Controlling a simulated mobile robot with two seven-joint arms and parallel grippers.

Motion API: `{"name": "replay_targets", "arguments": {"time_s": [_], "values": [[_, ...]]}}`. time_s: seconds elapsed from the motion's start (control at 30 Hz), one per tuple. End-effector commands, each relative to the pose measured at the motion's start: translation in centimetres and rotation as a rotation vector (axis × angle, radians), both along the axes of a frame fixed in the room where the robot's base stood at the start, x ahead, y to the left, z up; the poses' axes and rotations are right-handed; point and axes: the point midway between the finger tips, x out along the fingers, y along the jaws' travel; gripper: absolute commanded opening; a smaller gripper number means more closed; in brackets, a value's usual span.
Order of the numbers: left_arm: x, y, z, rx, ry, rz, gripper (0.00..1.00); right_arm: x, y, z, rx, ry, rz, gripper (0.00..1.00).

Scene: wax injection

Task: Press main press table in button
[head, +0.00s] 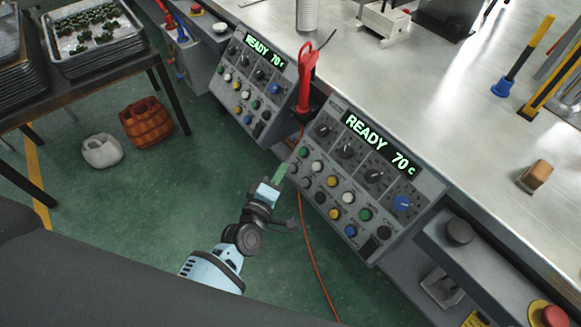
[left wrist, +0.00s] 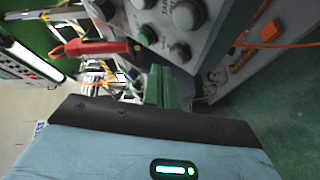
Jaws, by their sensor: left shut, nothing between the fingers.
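The near control panel (head: 350,205) faces me with a lit display (head: 381,143) reading READY 70 c. It carries rows of green, white, yellow, blue and dark round buttons, with a green button (head: 303,151) at its upper left. My left gripper (head: 281,172) is shut and empty, with its green fingertips just left of the panel's left edge. In the left wrist view the fingers (left wrist: 163,88) point at the panel's edge, where a green button (left wrist: 147,35) and grey knobs (left wrist: 187,15) show. I cannot make out a label for the table in button. My right gripper is not in view.
A red-handled tool (head: 306,80) stands between the near panel and a second panel (head: 246,88). An orange cable (head: 312,250) hangs to the floor. A red emergency button (head: 553,316) is at lower right. Baskets (head: 146,122) stand on the open green floor at left.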

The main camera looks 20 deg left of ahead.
Motion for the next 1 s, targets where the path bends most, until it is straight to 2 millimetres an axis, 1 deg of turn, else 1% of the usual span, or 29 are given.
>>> {"name": "replay_targets", "arguments": {"time_s": [0.47, 0.77, 1.0], "values": [[0.00, 0.01, 0.00, 0.000, 0.000, 0.000, 0.00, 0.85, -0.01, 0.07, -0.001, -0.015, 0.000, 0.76], [0.01, 0.00, 0.00, 0.000, 0.000, 0.000, 0.00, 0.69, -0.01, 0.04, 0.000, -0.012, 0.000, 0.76], [0.30, -0.23, -0.44, 0.000, 0.001, 0.000, 0.00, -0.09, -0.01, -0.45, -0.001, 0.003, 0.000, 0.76]]}}
